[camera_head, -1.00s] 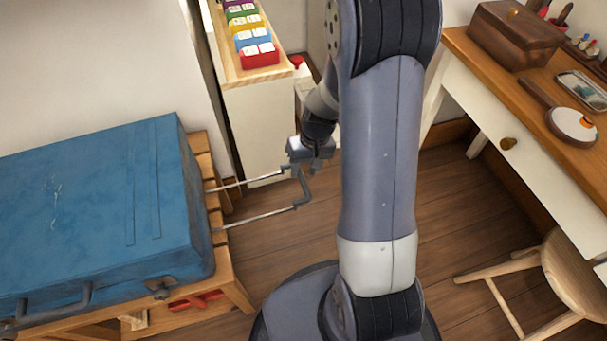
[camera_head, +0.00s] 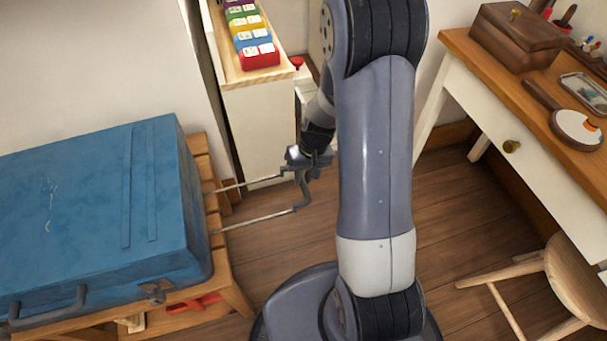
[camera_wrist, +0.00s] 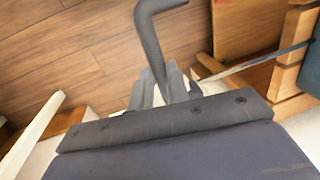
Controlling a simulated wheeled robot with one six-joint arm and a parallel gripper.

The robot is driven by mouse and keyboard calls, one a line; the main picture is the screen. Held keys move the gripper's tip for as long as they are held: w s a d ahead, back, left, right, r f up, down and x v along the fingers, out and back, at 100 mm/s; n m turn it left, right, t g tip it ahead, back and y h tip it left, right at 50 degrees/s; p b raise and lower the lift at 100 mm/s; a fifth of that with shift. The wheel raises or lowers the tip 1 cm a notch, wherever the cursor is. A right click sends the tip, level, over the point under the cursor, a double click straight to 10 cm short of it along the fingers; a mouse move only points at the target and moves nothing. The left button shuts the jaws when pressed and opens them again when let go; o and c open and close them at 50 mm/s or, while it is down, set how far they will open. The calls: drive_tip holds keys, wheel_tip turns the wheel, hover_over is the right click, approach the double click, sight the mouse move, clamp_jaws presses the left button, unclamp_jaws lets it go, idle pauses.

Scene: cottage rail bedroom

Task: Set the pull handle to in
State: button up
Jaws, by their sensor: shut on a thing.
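A blue suitcase (camera_head: 90,210) lies flat on a slatted wooden rack. Its pull handle (camera_head: 304,192) stands out to the right on two thin metal rods, clear of the case, with a grey bent grip at the end. My gripper (camera_head: 301,170) is shut on the far part of that grip, which it partly hides. In the wrist view the grey grip of the pull handle (camera_wrist: 152,40) runs up from between the fingers of my gripper (camera_wrist: 165,95). One metal rod leads off to the right there.
The wooden rack (camera_head: 232,285) carries the suitcase. A shelf unit (camera_head: 252,125) with coloured boxes stands close behind my gripper. A desk (camera_head: 520,115) and a stool (camera_head: 575,275) are at the right. Wooden floor is open below the handle.

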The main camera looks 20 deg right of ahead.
drive_tip(key=shift+a, duration=0.15)
clamp_jaws()
drive_tip(key=a+p, duration=0.2)
drive_tip(key=a, duration=2)
drive_tip(key=shift+a, duration=0.1)
drive_tip(key=o, duration=0.8)
unclamp_jaws()
drive_tip(key=shift+c, duration=0.2)
wheel_tip(320, 180, up, 11)
drive_tip(key=d+p, duration=0.2)
drive_tip(key=shift+f+p, duration=0.2)
drive_tip(key=shift+p, duration=0.2)
